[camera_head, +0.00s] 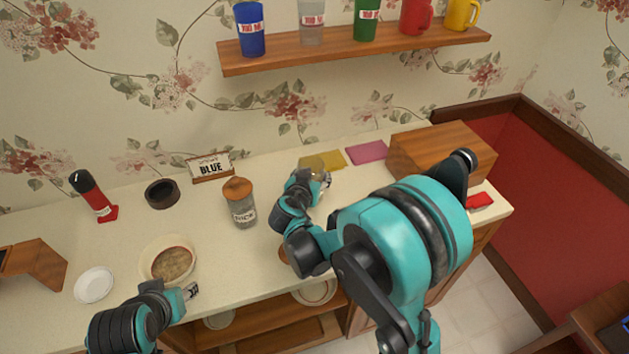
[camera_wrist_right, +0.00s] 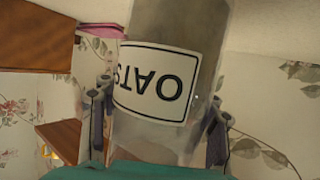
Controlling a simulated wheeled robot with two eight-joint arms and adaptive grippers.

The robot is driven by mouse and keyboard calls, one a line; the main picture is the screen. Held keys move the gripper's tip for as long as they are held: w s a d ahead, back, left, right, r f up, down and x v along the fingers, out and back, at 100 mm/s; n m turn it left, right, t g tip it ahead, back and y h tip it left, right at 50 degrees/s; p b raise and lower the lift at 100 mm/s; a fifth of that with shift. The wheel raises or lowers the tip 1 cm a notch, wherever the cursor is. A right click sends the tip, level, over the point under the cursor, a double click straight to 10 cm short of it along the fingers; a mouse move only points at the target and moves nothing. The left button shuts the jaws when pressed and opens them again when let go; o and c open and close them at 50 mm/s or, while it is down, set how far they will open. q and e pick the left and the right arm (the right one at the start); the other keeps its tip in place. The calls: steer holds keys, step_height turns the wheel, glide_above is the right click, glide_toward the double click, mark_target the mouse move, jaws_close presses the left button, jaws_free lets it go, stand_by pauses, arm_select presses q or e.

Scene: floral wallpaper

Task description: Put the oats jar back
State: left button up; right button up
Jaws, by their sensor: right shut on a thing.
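The oats jar (camera_wrist_right: 165,85) fills the middle of the right wrist view, a clear jar with a white label reading OATS, upside down in that view. My right gripper (camera_wrist_right: 158,125) is shut on it, one finger on each side. In the head view my right gripper (camera_head: 319,181) is over the back of the counter, and my arm hides most of the jar. The rice jar (camera_head: 241,205), with a brown lid, stands on the counter to its left. My left gripper (camera_head: 189,292) is low by the bowl; its finger opening is too small to judge.
A bowl with brown contents (camera_head: 172,263), a white plate (camera_head: 94,285), a dark round dish (camera_head: 161,194), a red-and-black bottle (camera_head: 94,197) and a BLUE sign (camera_head: 211,167) stand left. A wooden box (camera_head: 440,150) is right. Cups line the wall shelf (camera_head: 350,49).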

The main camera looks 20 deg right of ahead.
step_height(320, 180, down, 2)
steer(key=shift+w, duration=0.1)
arm_select(q)
steer(key=shift+f, duration=0.5)
arm_select(e)
steer(key=shift+r, duration=0.1)
arm_select(q)
steer(key=shift+f+b, duration=0.25)
steer(key=shift+b, duration=0.15)
arm_select(e)
steer(key=shift+f, duration=0.25)
steer(key=o, duration=1.7)
steer(key=shift+r, duration=0.1)
arm_select(q)
steer(key=shift+r, duration=0.1)
arm_select(e)
steer(key=shift+o, duration=0.2)
